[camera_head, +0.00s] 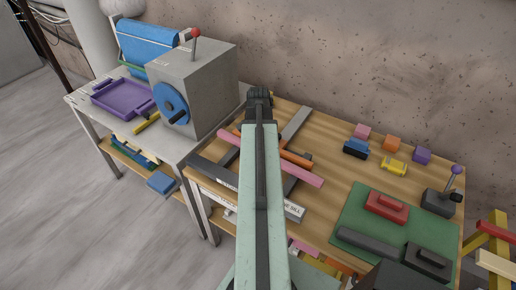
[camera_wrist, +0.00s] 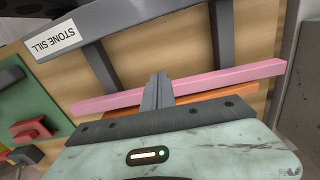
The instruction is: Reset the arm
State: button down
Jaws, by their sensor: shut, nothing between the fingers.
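My arm reaches from the bottom middle of the head view up over the wooden table (camera_head: 330,190). My gripper (camera_head: 259,93) is at its far end, near the table's back left. In the wrist view my gripper (camera_wrist: 157,88) has its fingers together, with nothing between them. Behind the fingers a pink bar (camera_wrist: 236,76) crosses the picture, and an orange bar (camera_wrist: 222,95) lies close below it. The head view shows the pink bar (camera_head: 302,175) and the orange bar (camera_head: 297,159) partly hidden by my arm. I cannot tell the fingers' height above them.
Dark grey bars (camera_head: 296,127) lie under the pink bar; one by the front edge is labelled STONE SILL (camera_head: 293,210). A grey box machine with a blue wheel (camera_head: 172,103) and a purple tray (camera_head: 121,98) stand on the left table. Small blocks and a green mat (camera_head: 350,213) lie right.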

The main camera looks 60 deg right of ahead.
jog(key=w+a+n, duration=0.1)
jog(key=w+a, duration=0.2)
jog(key=w, duration=0.1)
jog(key=w+a+n, duration=0.1)
jog(key=w+a, duration=0.3)
jog(key=w+a+n, duration=0.1)
jog(key=w+a, duration=0.2)
jog(key=w, duration=0.1)
jog(key=shift+a+f+b, duration=0.15)
jog(key=shift+b, duration=0.15)
jog(key=w+a+n, duration=0.3)
jog(key=a+n, duration=0.2)
jog(key=a, duration=0.7)
jog(key=w+a+n, duration=0.4)
jog(key=a+n, duration=0.1)
jog(key=a, duration=0.8)
jog(key=w+a+n, duration=0.3)
jog(key=a+n, duration=0.2)
jog(key=a, duration=0.8)
jog(key=shift+w+f+n, duration=0.15)
jog(key=shift+f+n, duration=0.1)
jog(key=shift+n, duration=0.15)
jog(key=shift+d, duration=0.1)
